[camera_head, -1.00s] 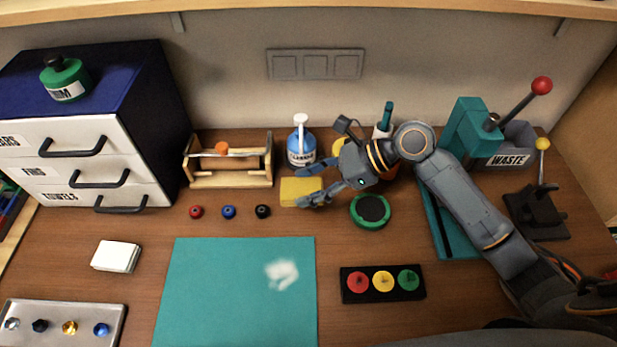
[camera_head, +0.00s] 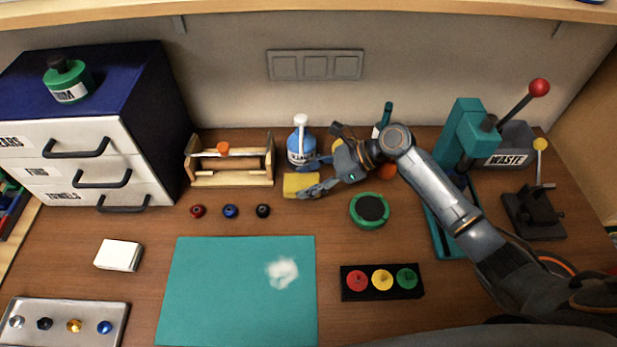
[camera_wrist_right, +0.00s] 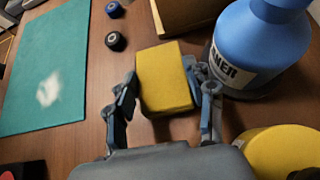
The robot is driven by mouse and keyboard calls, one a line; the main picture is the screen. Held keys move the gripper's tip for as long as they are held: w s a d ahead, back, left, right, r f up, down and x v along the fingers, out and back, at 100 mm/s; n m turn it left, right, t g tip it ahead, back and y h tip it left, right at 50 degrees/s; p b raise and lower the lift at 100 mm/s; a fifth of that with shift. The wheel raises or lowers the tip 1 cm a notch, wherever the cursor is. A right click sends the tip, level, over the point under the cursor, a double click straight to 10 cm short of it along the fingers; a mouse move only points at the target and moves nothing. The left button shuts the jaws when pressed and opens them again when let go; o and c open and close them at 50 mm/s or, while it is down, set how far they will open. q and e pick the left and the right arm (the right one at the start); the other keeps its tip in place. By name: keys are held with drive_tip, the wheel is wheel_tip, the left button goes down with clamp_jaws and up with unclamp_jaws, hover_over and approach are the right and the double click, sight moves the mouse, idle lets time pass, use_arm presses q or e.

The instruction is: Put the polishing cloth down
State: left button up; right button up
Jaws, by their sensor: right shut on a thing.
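The polishing cloth appears as a yellow, block-shaped pad (camera_head: 297,186), in front of the blue cleaner bottle (camera_head: 300,146) and right of the wooden roller stand (camera_head: 228,181). My right gripper (camera_head: 317,177) has its fingers on either side of the pad and is shut on it. In the right wrist view the pad (camera_wrist_right: 164,80) sits between the two fingertips (camera_wrist_right: 165,88), close over the wood table. I cannot tell whether its underside touches the table. My left gripper is not in view.
Small red, blue and black knobs (camera_head: 230,211) lie in front of the roller stand. A green round pad (camera_head: 370,210) is to the right. The teal mat (camera_head: 215,300) bears a white smudge (camera_head: 282,272). A yellow round thing (camera_wrist_right: 280,150) is close to the right finger.

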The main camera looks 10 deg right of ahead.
drive_tip(key=o, duration=1)
drive_tip(key=shift+s+d+r+p, duration=0.1)
drive_tip(key=shift+d+r+p, duration=0.2)
drive_tip(key=shift+p, duration=0.2)
drive_tip(key=p+v, duration=0.5)
drive_tip(key=v, duration=0.1)
drive_tip(key=shift+a, duration=0.1)
drive_tip(key=shift+d+r, duration=0.1)
drive_tip(key=shift+d, duration=0.3)
drive_tip(key=shift+r+p, duration=0.15)
drive_tip(key=shift+p, duration=0.2)
